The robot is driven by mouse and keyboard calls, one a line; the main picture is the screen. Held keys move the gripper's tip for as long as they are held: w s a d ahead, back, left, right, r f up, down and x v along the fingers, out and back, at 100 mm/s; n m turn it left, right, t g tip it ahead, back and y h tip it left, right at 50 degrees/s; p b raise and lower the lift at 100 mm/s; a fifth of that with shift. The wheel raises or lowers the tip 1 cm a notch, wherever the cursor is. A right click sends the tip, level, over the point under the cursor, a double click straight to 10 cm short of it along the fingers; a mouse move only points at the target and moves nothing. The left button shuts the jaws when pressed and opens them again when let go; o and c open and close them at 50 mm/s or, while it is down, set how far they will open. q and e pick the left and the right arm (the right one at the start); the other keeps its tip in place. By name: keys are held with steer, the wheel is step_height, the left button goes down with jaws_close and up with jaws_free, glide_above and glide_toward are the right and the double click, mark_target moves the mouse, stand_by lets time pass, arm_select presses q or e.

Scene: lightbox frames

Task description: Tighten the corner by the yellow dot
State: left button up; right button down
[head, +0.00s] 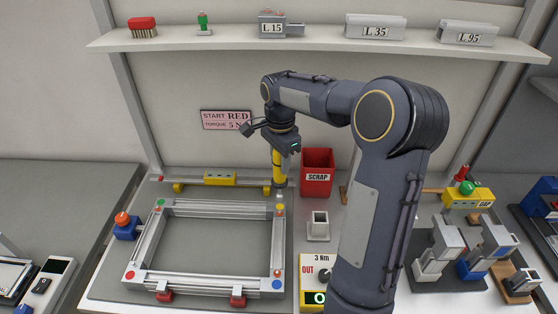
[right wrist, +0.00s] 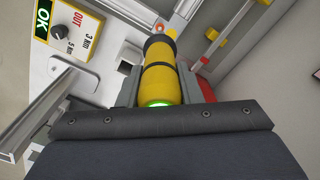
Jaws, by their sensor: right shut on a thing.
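A rectangular aluminium frame (head: 215,207) lies flat on the bench, with a green dot (head: 160,202), a yellow dot (head: 281,208), a red dot (head: 130,275) and a blue dot (head: 277,284) at its corners. My right gripper (head: 284,152) is shut on a yellow power driver (head: 279,172), held upright with its tip at the yellow-dot corner. I cannot tell whether the tip touches the screw. In the right wrist view the driver (right wrist: 160,76) sits between the jaws and a ring on it glows green. My left gripper is out of view.
A torque box (head: 316,270) stands right of the frame; its display (right wrist: 42,20) reads OK. A red scrap bin (head: 317,168) and a grey holder (head: 318,226) stand close to the driver. A partly hidden sign (head: 226,120) reads START RED, TORQUE 5. Red clamps (head: 238,301) hold the frame's front.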

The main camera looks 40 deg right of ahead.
mark_target(280, 180)
steer(key=shift+f+b, duration=1.7)
steer(key=shift+f, duration=0.7)
steer(key=shift+f+b, duration=0.7)
steer(key=shift+f, duration=0.5)
steer(key=shift+s+f, duration=0.1)
steer(key=shift+f, duration=0.05)
stand_by(1.3)
